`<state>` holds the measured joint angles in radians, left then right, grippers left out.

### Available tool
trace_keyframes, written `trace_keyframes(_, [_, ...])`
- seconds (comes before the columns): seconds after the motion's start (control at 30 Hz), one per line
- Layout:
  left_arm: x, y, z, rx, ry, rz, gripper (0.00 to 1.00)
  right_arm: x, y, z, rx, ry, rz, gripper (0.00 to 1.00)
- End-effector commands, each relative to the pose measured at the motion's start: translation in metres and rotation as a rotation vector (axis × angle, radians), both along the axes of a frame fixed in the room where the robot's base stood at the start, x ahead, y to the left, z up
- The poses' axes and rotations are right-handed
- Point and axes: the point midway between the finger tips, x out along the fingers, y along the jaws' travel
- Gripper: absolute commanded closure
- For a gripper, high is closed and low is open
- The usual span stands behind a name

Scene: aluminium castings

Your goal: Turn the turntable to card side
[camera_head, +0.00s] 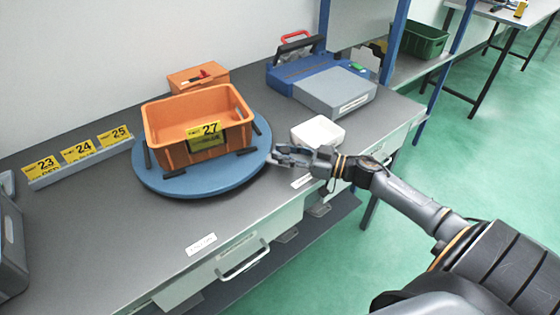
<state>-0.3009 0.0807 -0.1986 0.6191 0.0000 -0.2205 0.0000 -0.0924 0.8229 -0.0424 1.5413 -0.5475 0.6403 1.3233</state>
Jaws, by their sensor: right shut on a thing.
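A round blue turntable (202,183) lies on the grey bench. An orange crate (172,113) stands on it, between several dark corner stops. A yellow card marked 27 (205,135) is on the crate's front right side. My right gripper (272,156) is at the turntable's right edge, with its fingers pointing left. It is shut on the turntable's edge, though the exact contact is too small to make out. My left gripper is not in view.
A white tray (319,131) stands close behind my right gripper. A rail (80,163) with yellow cards 23, 24 and 25 is at the left. An orange box (198,78) and a blue-grey machine (335,91) stand at the back. The bench front (130,240) is clear.

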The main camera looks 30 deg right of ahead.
Motion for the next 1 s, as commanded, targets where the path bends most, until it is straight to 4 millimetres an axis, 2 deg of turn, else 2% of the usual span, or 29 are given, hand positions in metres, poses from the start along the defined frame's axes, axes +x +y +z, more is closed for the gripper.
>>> trace_keyframes(0.23, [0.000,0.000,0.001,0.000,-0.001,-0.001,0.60,-0.001,-0.001,-0.002,-0.001,0.005,-0.002,1.00])
trace_keyframes(0.27, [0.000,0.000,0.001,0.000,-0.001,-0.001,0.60,-0.001,-0.001,-0.002,-0.001,0.005,-0.002,0.70])
trace_keyframes(0.37, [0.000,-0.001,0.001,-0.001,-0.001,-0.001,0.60,-0.001,-0.001,-0.002,-0.001,0.005,-0.002,0.50])
trace_keyframes(0.77, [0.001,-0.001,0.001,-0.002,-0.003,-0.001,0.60,-0.005,-0.004,-0.002,-0.002,0.006,-0.002,0.50])
trace_keyframes(1.0, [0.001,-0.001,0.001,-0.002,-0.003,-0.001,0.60,-0.038,-0.027,-0.004,-0.003,0.010,-0.003,0.50])
